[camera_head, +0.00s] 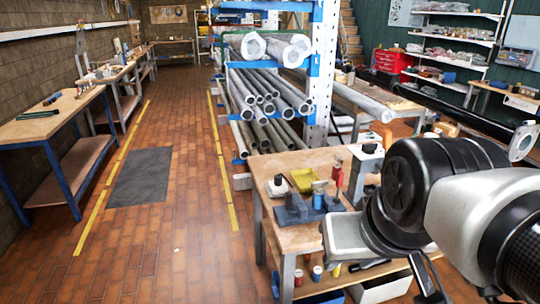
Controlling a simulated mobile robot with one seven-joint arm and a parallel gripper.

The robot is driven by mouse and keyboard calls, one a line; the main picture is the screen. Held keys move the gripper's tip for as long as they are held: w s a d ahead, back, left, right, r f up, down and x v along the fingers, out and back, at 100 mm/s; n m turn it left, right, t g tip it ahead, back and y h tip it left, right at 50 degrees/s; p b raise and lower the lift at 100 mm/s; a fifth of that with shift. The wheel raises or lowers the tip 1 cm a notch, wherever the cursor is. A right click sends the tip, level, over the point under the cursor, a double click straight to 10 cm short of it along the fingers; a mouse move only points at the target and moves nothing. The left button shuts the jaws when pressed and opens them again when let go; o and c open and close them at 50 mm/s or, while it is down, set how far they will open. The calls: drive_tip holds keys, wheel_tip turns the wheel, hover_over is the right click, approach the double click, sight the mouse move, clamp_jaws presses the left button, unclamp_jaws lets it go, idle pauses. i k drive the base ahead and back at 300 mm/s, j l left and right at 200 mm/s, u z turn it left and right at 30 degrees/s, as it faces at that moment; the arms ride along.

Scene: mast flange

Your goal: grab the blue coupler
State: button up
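A small blue cylinder with a grey top (318,196), which looks like the blue coupler, stands upright on the wooden workbench (283,238) in the head view. It is beside or in a dark blue-grey block (298,212); I cannot tell which. My arm comes in from the right and covers the bench's right part.
A red bottle (337,174), a yellow tray (304,180) and a black-capped white container (278,186) stand close to the blue cylinder. A rack of metal pipes (262,100) stands behind the bench. Open brick floor (180,235) lies to the left.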

sight(317, 201)
drive_tip(key=i+l+u, duration=0.2)
drive_tip(key=i+l, duration=0.35)
drive_tip(key=i+l+u, duration=0.2)
drive_tip(key=i+l, duration=0.25)
drive_tip(key=l, duration=0.25)
